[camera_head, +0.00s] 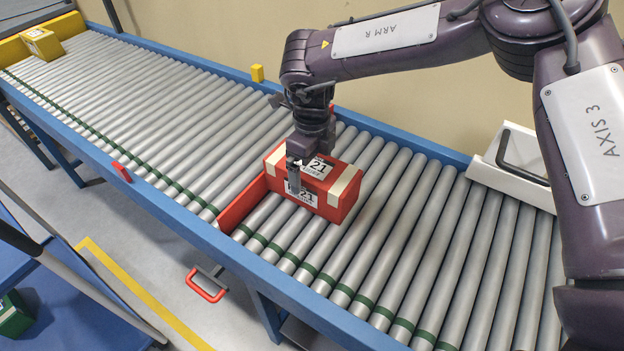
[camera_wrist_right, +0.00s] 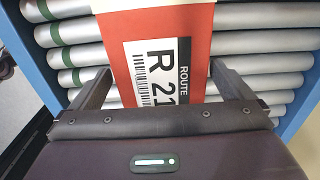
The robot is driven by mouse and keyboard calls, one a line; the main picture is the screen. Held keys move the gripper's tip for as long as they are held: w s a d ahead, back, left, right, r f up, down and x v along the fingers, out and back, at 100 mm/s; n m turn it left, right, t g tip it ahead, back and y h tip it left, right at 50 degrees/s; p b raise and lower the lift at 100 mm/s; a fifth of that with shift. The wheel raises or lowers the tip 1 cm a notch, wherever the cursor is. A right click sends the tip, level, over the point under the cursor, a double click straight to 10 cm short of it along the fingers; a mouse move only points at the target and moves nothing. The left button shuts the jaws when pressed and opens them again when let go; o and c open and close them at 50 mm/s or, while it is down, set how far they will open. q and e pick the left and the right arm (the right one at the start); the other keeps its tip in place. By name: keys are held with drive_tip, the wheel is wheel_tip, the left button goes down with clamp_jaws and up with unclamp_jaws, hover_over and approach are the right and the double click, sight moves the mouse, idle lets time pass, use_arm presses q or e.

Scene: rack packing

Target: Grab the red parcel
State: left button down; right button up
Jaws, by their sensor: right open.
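The red parcel (camera_head: 339,193) sits on the roller conveyor, with white labels reading "21" and pale tape bands. My right gripper (camera_head: 297,180) is directly over it, with a finger in front of its near face. In the right wrist view the parcel (camera_wrist_right: 196,50) with its "ROUTE R 21" label lies between the two open fingers of my right gripper (camera_wrist_right: 158,85). A gap shows beside the left finger; the right finger is close to the parcel's edge. Whether either finger touches it I cannot tell. My left gripper is not in view.
The conveyor (camera_head: 440,230) has blue side rails. A red stop plate (camera_head: 242,204) stands just left of the parcel. A yellow parcel (camera_head: 42,44) lies at the far left end. A white tray (camera_head: 507,170) sits at the right on the far rail. A red handle (camera_head: 206,289) hangs below the near rail.

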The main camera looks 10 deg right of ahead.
wheel_tip(320, 180, down, 4)
drive_tip(key=shift+f, duration=0.1)
drive_tip(key=shift+c, duration=0.4)
drive_tip(key=c, duration=1.2)
drive_tip(key=shift+r, duration=0.2)
